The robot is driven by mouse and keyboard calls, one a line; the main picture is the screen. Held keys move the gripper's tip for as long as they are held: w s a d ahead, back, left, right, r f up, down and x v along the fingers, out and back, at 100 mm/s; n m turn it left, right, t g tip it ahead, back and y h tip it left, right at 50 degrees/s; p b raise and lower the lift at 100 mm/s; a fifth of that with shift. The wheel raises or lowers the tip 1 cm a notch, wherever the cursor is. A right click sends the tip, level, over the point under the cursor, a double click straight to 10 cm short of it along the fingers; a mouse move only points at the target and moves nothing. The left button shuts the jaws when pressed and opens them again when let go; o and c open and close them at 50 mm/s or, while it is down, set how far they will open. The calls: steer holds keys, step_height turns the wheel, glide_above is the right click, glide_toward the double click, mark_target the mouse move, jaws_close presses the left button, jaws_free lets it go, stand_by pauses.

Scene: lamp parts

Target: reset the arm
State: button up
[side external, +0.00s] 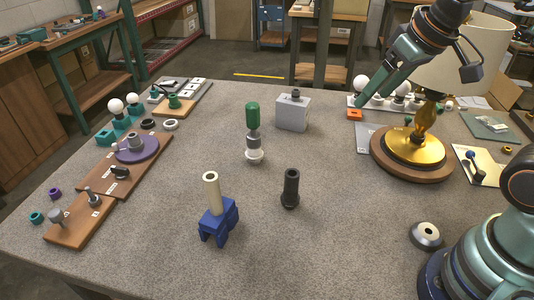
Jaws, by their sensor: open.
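My gripper (374,104) is at the upper right, pointing down and to the left, in front of the lampshade's left side in the picture. It is open, and I see nothing held in it. The lamp stands upright at the right, with a cream shade (480,60), an amber stem (424,122) and a gold base (408,145) on a round wooden disc. My arm partly covers the shade. The exact gap between my fingertips and the small parts behind them cannot be told.
A green-topped white part (253,130), a black tube (290,188), a cream tube in a blue holder (218,216) and a grey box (293,113) stand mid-table. Boards with parts (105,175) line the left. The front centre is clear.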

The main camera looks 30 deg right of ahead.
steer(key=shift+s+d+f, duration=0.25)
steer(key=shift+s+f, duration=0.7)
steer(key=shift+s, duration=0.05)
stand_by(0.7)
